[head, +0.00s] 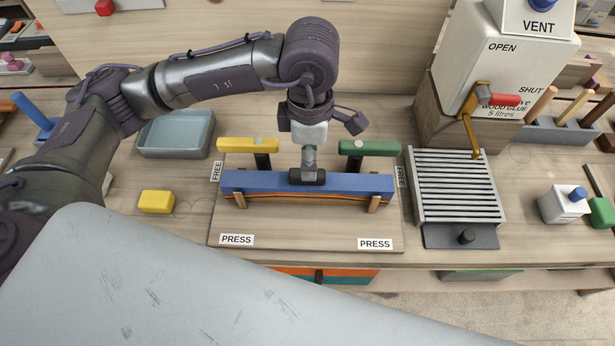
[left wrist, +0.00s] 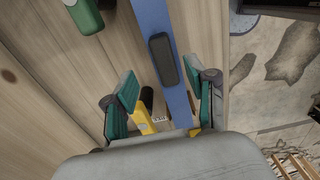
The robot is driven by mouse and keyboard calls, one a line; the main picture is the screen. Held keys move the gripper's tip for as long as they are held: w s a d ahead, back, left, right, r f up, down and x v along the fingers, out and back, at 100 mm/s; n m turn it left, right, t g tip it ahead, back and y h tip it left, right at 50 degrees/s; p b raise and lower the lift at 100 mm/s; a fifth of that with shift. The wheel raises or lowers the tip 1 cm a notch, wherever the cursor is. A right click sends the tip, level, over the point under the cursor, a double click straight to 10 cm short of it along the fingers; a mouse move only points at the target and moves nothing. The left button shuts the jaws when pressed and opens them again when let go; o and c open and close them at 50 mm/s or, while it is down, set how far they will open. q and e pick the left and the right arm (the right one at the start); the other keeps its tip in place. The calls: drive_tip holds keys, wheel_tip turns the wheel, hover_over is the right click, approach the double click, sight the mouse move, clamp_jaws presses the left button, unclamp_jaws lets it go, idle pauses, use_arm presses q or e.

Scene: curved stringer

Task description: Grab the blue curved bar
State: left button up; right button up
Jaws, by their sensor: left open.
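The blue bar (head: 252,183) lies lengthwise across two wooden supports on the board in the head view. A dark grip (head: 298,177) sits at its middle, and a thin orange strip (head: 304,199) shows beneath it. My left gripper (head: 309,165) points down over the middle of the bar. In the left wrist view the blue bar (left wrist: 151,18) and its dark grip (left wrist: 162,60) run between the two green-padded fingers of my left gripper (left wrist: 169,92). The fingers are apart, and I cannot tell whether they touch the bar. My right gripper is not in view.
A yellow lever (head: 235,145) and a green lever (head: 370,148) stand behind the bar. The wooden board (head: 300,230) carries PRESS labels at the front. A yellow block (head: 156,202) and blue-grey tray (head: 203,140) are left; a slatted rack (head: 440,205) and glue dispenser (head: 490,75) are right.

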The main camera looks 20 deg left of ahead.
use_arm(q)
drive_tip(key=f, duration=0.1)
drive_tip(key=f+p, duration=0.1)
drive_tip(key=f, duration=0.2)
drive_tip(key=shift+s+a+f+p, duration=0.1)
drive_tip(key=shift+s+f+p, duration=0.05)
drive_tip(key=shift+s+p, duration=0.25)
drive_tip(key=shift+f, duration=0.3)
drive_tip(key=shift+c, duration=0.3)
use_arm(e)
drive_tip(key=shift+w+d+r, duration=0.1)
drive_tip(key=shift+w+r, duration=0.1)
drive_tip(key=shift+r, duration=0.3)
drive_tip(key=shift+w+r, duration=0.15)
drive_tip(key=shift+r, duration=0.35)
use_arm(q)
clamp_jaws()
